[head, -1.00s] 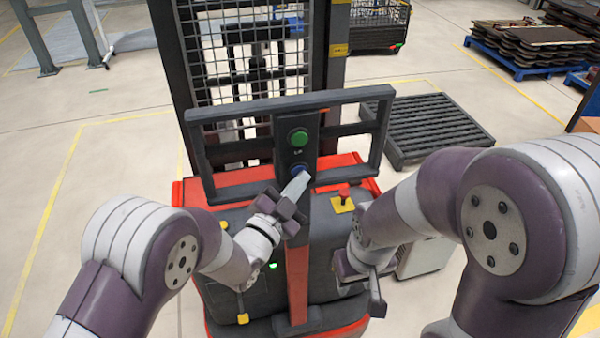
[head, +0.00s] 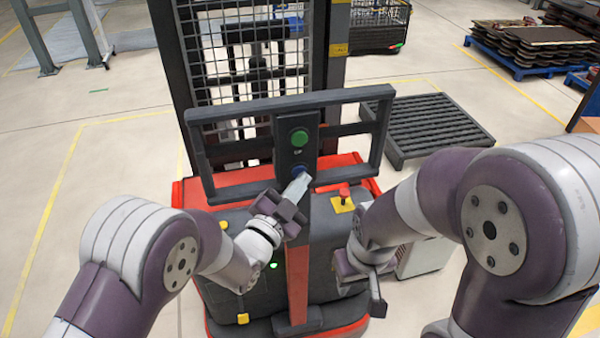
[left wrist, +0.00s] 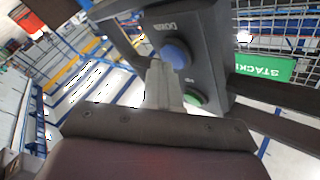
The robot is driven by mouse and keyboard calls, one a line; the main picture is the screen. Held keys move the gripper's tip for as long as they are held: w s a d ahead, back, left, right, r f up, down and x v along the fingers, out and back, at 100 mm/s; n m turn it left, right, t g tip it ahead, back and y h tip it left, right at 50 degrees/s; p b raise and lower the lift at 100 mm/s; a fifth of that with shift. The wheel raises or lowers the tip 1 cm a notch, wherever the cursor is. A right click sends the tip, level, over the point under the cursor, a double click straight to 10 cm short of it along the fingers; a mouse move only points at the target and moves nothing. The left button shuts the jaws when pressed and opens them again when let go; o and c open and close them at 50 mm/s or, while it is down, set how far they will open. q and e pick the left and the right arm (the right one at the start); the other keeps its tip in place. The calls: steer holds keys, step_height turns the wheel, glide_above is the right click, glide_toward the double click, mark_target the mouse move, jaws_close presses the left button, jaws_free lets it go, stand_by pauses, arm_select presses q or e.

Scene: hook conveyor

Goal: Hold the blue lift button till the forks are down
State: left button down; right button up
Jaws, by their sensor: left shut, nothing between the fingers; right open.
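The blue lift button (head: 300,170) sits low on the dark control panel of the stacker, below a green button (head: 299,138). In the left wrist view the blue button (left wrist: 174,54) shows beside the word DOWN, with the green button (left wrist: 193,99) near it. My left gripper (head: 297,186) is shut and empty, its tips at the blue button and covering part of it; I cannot tell if they touch. My right gripper (head: 365,285) is open and hangs at the right side of the stacker body.
The stacker's dark frame bar (head: 230,112) surrounds the panel.

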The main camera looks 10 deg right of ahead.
arm_select(q)
steer(key=shift+s, duration=0.6)
steer(key=s, duration=0.5)
stand_by(0.8)
